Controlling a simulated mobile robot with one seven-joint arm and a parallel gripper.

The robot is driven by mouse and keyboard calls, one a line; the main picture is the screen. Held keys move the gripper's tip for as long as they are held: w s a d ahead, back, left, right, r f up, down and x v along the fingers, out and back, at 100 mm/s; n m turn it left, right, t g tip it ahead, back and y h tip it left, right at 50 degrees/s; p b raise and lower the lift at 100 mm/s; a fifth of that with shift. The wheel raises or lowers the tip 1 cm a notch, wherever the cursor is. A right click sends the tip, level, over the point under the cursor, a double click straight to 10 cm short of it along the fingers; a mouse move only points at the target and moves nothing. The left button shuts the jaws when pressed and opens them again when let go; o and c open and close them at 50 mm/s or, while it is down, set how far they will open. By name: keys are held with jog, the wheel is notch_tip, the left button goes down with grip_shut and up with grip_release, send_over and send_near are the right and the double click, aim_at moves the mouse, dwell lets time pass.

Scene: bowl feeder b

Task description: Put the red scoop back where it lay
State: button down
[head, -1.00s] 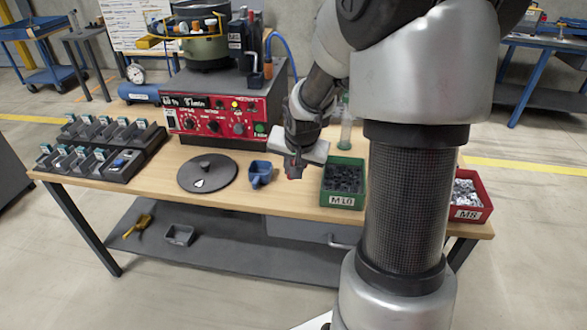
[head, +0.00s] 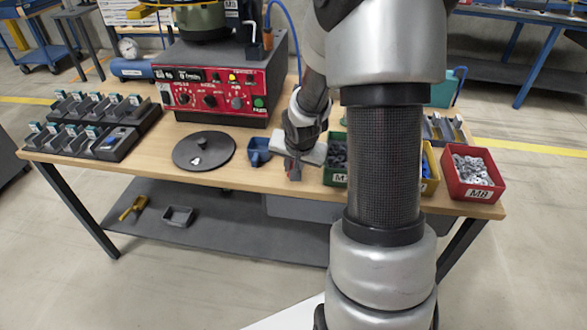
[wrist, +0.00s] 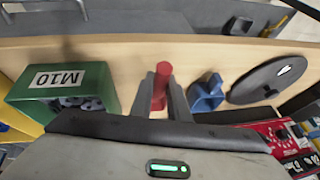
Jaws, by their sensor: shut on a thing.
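My gripper (wrist: 162,82) is shut on the red scoop (wrist: 160,86). In the wrist view, a red upright cylindrical part of it shows between the fingers; the rest is hidden. In the head view my gripper (head: 294,171) is near the table's front edge, between the blue scoop and the green M10 bin. Whether the red scoop touches the table cannot be told. The blue scoop (head: 258,153) lies on the table to the left of my gripper; it also shows in the wrist view (wrist: 206,94).
The green M10 bin (wrist: 62,92) is close beside my gripper. A black disc (head: 204,150) lies left of the blue scoop, and a red control box (head: 222,92) stands behind.

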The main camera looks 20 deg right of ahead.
jog(key=shift+r, duration=0.1)
jog(key=c, duration=1.7)
grip_release()
jog(key=shift+r, duration=0.35)
jog(key=shift+s+p+v, duration=0.2)
jog(key=shift+p+v, duration=2.35)
jog(key=shift+v, duration=3.1)
jog(key=shift+f, duration=0.1)
